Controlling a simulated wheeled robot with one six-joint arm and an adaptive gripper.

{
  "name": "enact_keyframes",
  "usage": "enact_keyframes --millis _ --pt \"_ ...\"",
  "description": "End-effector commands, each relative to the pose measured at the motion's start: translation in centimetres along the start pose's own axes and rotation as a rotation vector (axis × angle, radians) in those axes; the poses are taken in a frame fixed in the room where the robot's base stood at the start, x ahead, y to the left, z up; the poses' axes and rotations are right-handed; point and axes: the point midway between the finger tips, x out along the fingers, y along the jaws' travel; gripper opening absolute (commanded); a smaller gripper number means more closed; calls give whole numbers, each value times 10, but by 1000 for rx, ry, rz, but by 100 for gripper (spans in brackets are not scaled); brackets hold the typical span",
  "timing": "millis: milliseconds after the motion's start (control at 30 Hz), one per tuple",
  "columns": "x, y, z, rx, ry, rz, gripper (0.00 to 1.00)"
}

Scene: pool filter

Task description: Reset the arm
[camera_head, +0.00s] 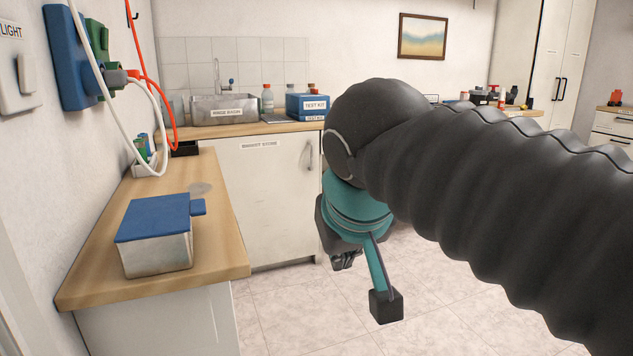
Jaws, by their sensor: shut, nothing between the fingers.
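My arm, in a dark ribbed sleeve, comes in from the right edge and bends down near the middle of the head view. At its end a teal wrist part leads to my gripper (346,261), which points downward over the open floor. Its dark fingers are small and partly hidden behind the wrist; they are shut with nothing between them. A teal bracket with a black block hangs from the wrist. The gripper is apart from the counter and touches nothing that I can see.
A blue test kit box (307,107) and a sink (224,108) are at the back. Cables hang from wall sockets (75,60). The tiled floor (300,315) is clear.

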Motion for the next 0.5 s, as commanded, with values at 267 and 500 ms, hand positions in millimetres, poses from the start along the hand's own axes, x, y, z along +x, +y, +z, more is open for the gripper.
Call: enact_keyframes --millis 267,500 --pt "60 58 106 136 -81 23 0" --pt "95 78 181 244 -113 35 0"
